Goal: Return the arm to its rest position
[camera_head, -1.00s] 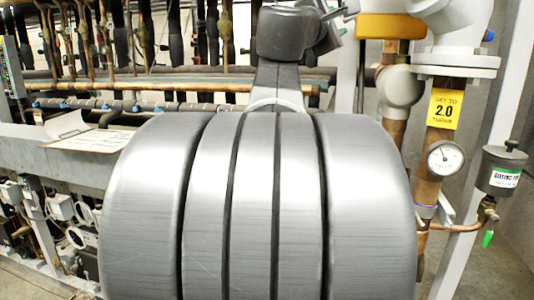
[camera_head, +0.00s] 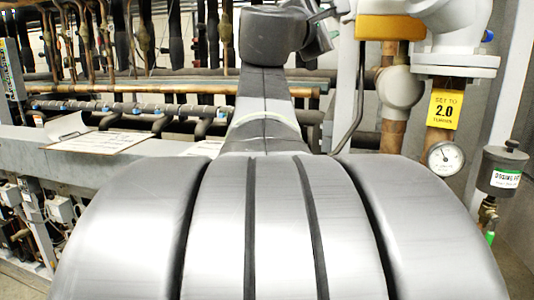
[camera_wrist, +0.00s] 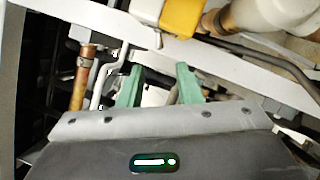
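My gripper (camera_wrist: 159,68) shows in the wrist view with its two green fingers spread apart. It is open, and I see nothing held between them. White frame bars and pipework lie beyond the fingers. In the head view my own grey arm fills the lower middle and rises toward the top centre. The gripper itself cannot be made out there.
A labelled dosing pot (camera_head: 502,170) stands further right. A clipboard with paper (camera_head: 95,141) lies on the grey ledge at left. Copper pipes line the rack behind.

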